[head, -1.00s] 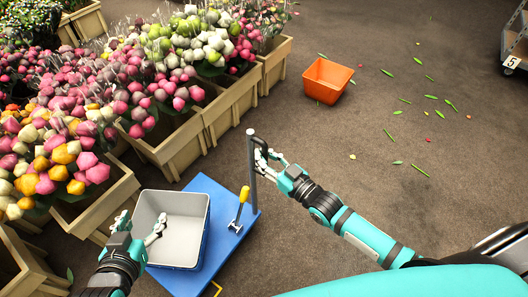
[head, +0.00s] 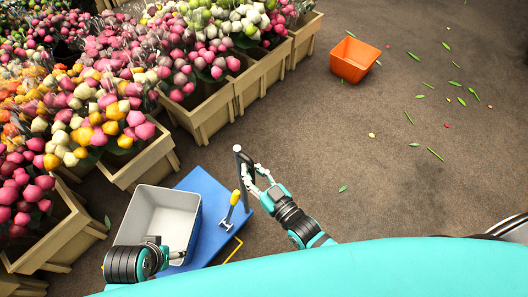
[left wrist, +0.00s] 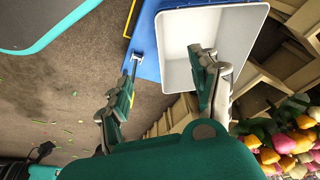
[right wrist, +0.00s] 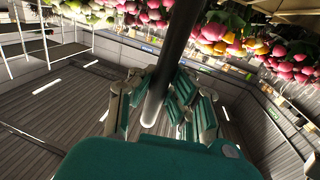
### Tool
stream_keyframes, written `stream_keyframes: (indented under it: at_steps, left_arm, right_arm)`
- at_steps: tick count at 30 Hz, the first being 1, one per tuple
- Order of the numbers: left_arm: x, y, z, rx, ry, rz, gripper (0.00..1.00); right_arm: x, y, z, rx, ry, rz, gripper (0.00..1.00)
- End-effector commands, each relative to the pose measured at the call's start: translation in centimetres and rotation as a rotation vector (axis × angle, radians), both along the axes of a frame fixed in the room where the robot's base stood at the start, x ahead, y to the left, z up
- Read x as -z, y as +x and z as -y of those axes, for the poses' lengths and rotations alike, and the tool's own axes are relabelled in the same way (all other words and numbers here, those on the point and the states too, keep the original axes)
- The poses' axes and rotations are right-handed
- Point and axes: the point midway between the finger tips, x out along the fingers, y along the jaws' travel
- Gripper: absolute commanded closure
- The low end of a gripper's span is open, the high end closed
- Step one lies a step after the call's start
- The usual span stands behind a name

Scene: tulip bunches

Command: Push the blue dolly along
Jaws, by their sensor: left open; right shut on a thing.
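The blue dolly (head: 226,240) lies low on the floor, with a grey post (head: 239,165) upright at its far right corner.
Wooden crates of tulips (head: 140,160) form a row along the left, close to the dolly. An orange bin (head: 355,60) stands on the floor farther ahead. Scattered green leaves (head: 435,154) lie on the right. The brown floor between is otherwise clear.

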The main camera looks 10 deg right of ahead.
Motion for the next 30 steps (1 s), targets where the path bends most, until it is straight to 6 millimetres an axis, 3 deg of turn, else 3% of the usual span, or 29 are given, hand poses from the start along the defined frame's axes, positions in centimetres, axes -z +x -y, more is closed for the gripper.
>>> stream_keyframes:
  at_steps: [1,6,15,21,30]
  left_arm:
    - [1.0,0.0,0.1,0.001,0.000,-0.012,0.37]
    - [4.4,0.1,0.2,0.004,0.001,-0.026,0.37]
    - [7.4,-0.1,0.2,0.007,0.001,-0.039,0.37]
    - [8.2,-0.3,0.2,0.007,0.002,-0.042,0.37]
    - [8.5,-0.4,0.1,0.009,0.002,-0.044,0.37]
  right_arm:
    - [0.1,-1.3,-1.1,-0.001,0.001,-0.013,1.00]
    - [0.1,-4.0,-4.6,-0.002,0.002,-0.013,1.00]
    - [0.3,-7.4,-9.0,-0.002,0.000,-0.011,1.00]
    - [0.4,-8.6,-10.3,-0.002,-0.002,-0.009,1.00]
    - [0.5,-9.0,-10.8,-0.002,-0.004,-0.009,1.00]
